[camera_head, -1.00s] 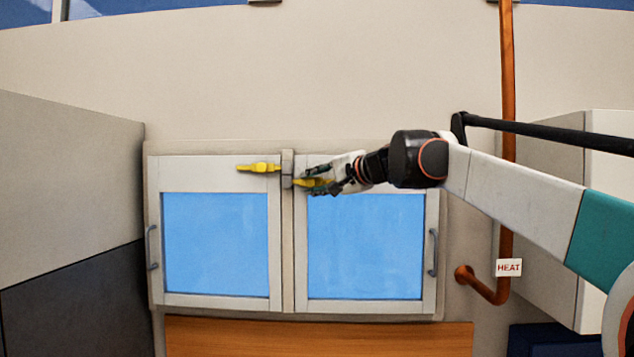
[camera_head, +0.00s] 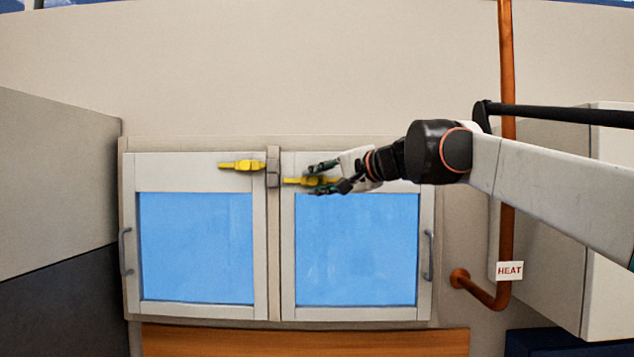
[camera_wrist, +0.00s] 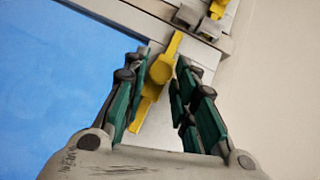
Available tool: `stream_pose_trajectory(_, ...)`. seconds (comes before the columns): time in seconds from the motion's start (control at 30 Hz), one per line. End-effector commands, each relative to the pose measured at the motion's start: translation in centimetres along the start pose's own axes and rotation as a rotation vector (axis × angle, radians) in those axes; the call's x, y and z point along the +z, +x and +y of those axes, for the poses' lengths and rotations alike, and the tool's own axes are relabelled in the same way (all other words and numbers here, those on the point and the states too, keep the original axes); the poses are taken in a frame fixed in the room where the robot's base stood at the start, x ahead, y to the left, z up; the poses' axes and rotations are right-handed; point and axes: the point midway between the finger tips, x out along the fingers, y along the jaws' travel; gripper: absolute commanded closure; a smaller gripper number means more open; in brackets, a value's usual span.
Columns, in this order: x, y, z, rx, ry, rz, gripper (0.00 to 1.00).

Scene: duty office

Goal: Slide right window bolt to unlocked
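The right window bolt (camera_head: 296,181) is yellow and lies level on the top rail of the right window (camera_head: 356,250). Its left tip ends at the frame edge, with a small gap to the grey keeper (camera_head: 272,179) on the centre post. In the wrist view the bolt (camera_wrist: 154,85) runs between my fingers, its wide part near the fingertips, and its tip stands clear of the keeper (camera_wrist: 188,16). My gripper (camera_head: 325,179) straddles the bolt from the right; its green-padded fingers (camera_wrist: 161,78) are apart, with slim gaps beside the bolt. Part of the bolt is hidden by the fingers in the head view.
The left bolt (camera_head: 240,165), also yellow, reaches to the keeper from the left. A grey handle (camera_head: 428,255) is on the right window's outer edge. A copper pipe (camera_head: 506,200) with a HEAT sign (camera_head: 509,271) runs down at the right. The wall above is clear.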

Motion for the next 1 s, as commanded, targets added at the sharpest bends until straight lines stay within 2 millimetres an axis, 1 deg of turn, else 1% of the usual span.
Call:
stream_pose_trajectory(0.03, -0.3, -0.1, -0.2, -0.002, 0.001, 0.007, 0.62)
stream_pose_trajectory(0.07, -0.3, -0.1, -0.2, -0.002, 0.001, 0.007, 0.58)
stream_pose_trajectory(0.37, -0.1, -0.1, -0.1, 0.0, 0.001, 0.003, 0.58)
stream_pose_trajectory(0.47, -0.1, -0.5, -0.1, 0.0, 0.001, 0.003, 0.58)
stream_pose_trajectory(0.57, -0.2, -1.6, 0.0, 0.0, 0.002, 0.003, 0.58)
stream_pose_trajectory(0.9, -0.4, -8.4, 0.1, 0.0, 0.002, 0.007, 0.58)
stream_pose_trajectory(1.0, -0.4, -10.0, 0.0, 0.0, 0.003, 0.008, 0.58)
